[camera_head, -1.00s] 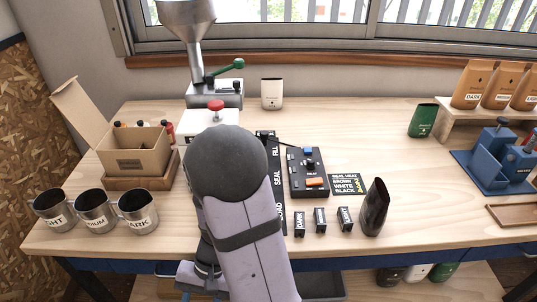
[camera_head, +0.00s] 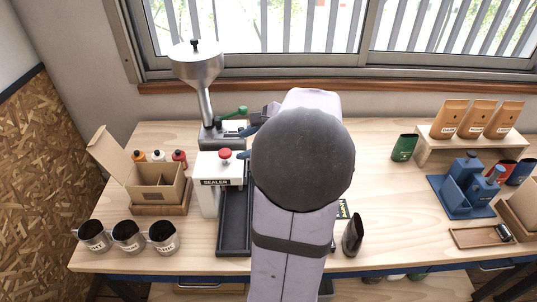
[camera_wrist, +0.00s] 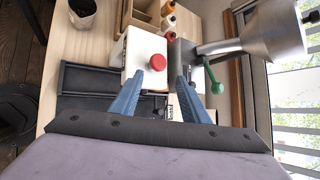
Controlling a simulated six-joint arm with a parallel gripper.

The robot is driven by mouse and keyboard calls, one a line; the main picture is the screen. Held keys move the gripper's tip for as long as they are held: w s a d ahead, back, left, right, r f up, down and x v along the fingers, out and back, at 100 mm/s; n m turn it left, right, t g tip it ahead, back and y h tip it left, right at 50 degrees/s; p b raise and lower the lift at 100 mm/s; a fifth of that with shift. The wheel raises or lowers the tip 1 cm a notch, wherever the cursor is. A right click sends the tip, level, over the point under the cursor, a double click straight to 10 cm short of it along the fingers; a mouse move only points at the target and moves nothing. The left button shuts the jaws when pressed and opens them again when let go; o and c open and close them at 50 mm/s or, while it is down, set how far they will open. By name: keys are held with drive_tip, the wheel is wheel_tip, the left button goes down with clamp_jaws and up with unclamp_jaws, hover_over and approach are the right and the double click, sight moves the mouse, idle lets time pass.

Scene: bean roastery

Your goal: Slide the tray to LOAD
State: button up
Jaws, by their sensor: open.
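A dark channel (camera_head: 234,225) runs from the table's front towards the back beside the white sealer (camera_head: 209,198); it also shows in the wrist view (camera_wrist: 90,80). I cannot clearly tell a separate tray from this channel. My gripper (camera_wrist: 161,75) is open, with blue fingers pointing at the sealer and the hopper base. A white surface with dark lettering (camera_wrist: 188,100) shows between the fingers; I cannot tell what it belongs to. In the head view my arm hides most of the gripper and the area right of the channel. The LOAD marking is not readable now.
The metal hopper (camera_head: 196,66) with a green-handled lever (camera_head: 236,112) stands at the back. The sealer has a red knob (camera_head: 225,154). An open carton (camera_head: 155,185) and several metal cups (camera_head: 128,235) are at left. A dark pouch (camera_head: 353,236) stands at the right front.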

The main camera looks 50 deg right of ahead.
drive_tip(key=d+r+m+t+h+p, duration=0.2)
drive_tip(key=d+r+m+h, duration=0.15)
drive_tip(key=d+r, duration=0.5)
drive_tip(key=d+f+m+t+y+b, duration=0.1)
drive_tip(key=d+f+m+b, duration=0.25)
drive_tip(key=f+b, duration=0.9)
drive_tip(key=d+f+m+t+y+b, duration=0.1)
drive_tip(key=d+f+m+y+b, duration=0.25)
drive_tip(key=f, duration=1.55)
drive_tip(key=shift+w+d+f+n+h, duration=0.15)
drive_tip(key=shift+w+f+h, duration=0.25)
drive_tip(key=shift+w, duration=0.85)
drive_tip(key=shift+w+d+f+n+h, duration=0.15)
drive_tip(key=shift+w+f+h, duration=0.2)
drive_tip(key=shift+w, duration=0.85)
drive_tip(key=shift+w+d+f+n+h, duration=0.2)
drive_tip(key=shift+w+f, duration=0.25)
drive_tip(key=shift+w, duration=0.8)
drive_tip(key=shift+a, duration=0.15)
drive_tip(key=shift+c, duration=0.4)
clamp_jaws()
